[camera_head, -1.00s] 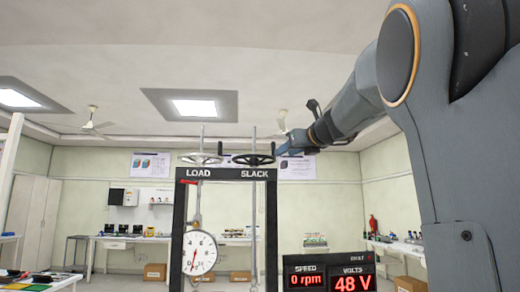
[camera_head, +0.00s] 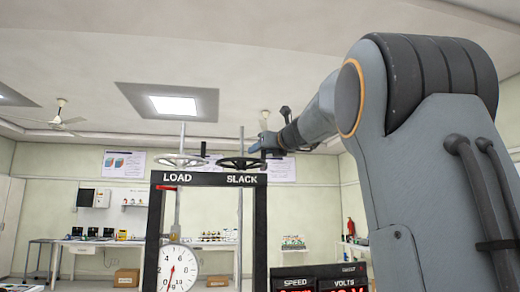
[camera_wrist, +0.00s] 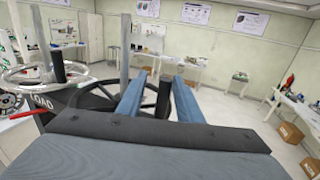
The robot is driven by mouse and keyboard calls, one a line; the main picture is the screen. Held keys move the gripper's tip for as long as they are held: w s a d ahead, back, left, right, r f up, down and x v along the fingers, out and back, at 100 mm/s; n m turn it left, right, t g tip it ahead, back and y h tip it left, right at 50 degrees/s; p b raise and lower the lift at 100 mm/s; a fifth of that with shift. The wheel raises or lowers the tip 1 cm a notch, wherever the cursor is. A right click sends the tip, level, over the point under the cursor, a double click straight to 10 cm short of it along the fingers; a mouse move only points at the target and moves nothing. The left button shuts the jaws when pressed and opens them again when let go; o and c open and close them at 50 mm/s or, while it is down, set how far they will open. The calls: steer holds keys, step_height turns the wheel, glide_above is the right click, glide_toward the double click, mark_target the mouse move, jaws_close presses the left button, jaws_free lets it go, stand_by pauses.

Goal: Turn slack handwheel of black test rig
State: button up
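The black test rig (camera_head: 154,225) is a dark upright frame marked LOAD and SLACK. The slack handwheel (camera_head: 238,163) is black and lies flat on a rod above the SLACK label. My gripper (camera_head: 262,148) is at the right edge of this wheel. In the wrist view my gripper (camera_wrist: 160,79) has its two blue fingers apart. The wheel's dark upright handle (camera_wrist: 164,96) shows between them, with gaps at both sides. The black wheel also shows in the wrist view (camera_wrist: 92,99), partly hidden behind the left finger and gripper body.
The pale load handwheel (camera_head: 180,160) stands close at the left; its black handle (camera_wrist: 57,66) sticks up near the slack wheel. A dial gauge (camera_head: 176,268) hangs in the frame. A speed and volts display (camera_head: 318,274) stands at the right. Benches line the back wall.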

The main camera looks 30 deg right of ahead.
steer(key=shift+w, duration=1)
